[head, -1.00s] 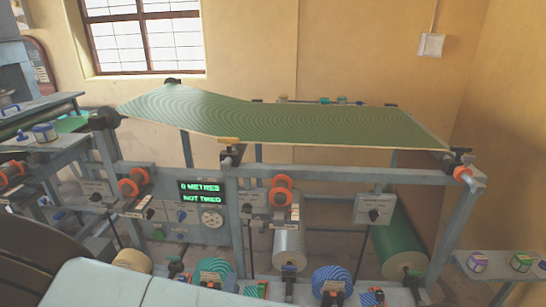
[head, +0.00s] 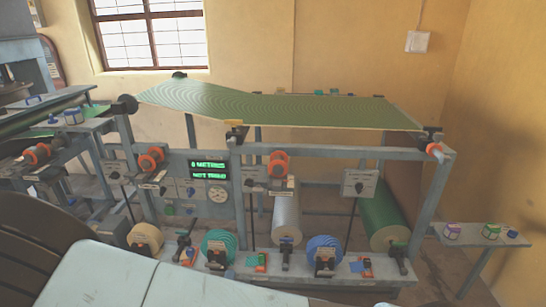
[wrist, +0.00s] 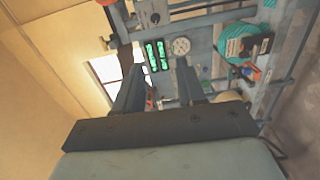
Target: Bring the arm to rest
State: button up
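My gripper (wrist: 162,82) shows in the wrist view with its two grey fingers spread apart and nothing between them. It points at the press frame, with the display and the dial beyond the fingertips. In the head view the fingers are not visible; only pale and dark parts of my own body show at the lower left. The press (head: 340,152) carries a green patterned web (head: 290,108) across its top.
Rolls lie low in the press: a silver one (head: 286,217), a green one (head: 381,218), a teal one (head: 219,245) and a blue one (head: 324,250). A side shelf (head: 468,241) with small tins stands at the right. Some floor is open at the lower right.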

jog(key=w+r+m+g+y, duration=0.1)
jog(key=w+r+m+g, duration=0.2)
jog(key=w+m+g, duration=0.4)
jog(key=w+d+r+m+g+y, duration=0.1)
jog(key=w+d+r+m+y, duration=0.15)
jog(key=r, duration=0.45)
jog(key=w+d+r+m+g+y, duration=0.1)
jog(key=w+r+g+y, duration=0.1)
jog(key=w+r, duration=0.35)
jog(key=s+d+r+m, duration=0.2)
jog(key=s+d+r, duration=0.1)
jog(key=d+r, duration=0.9)
jog(key=s+d+r+m+g+h, duration=0.1)
jog(key=s+d+r+m+h, duration=0.1)
jog(key=s+d+r, duration=0.3)
jog(key=s+d+r+m+h, duration=0.2)
jog(key=s+d+r, duration=0.3)
jog(key=s+d, duration=0.5)
jog(key=d, duration=0.4)
jog(key=shift+s+d+g, duration=0.15)
jog(key=shift+s+g, duration=0.25)
jog(key=shift+r, duration=0.1)
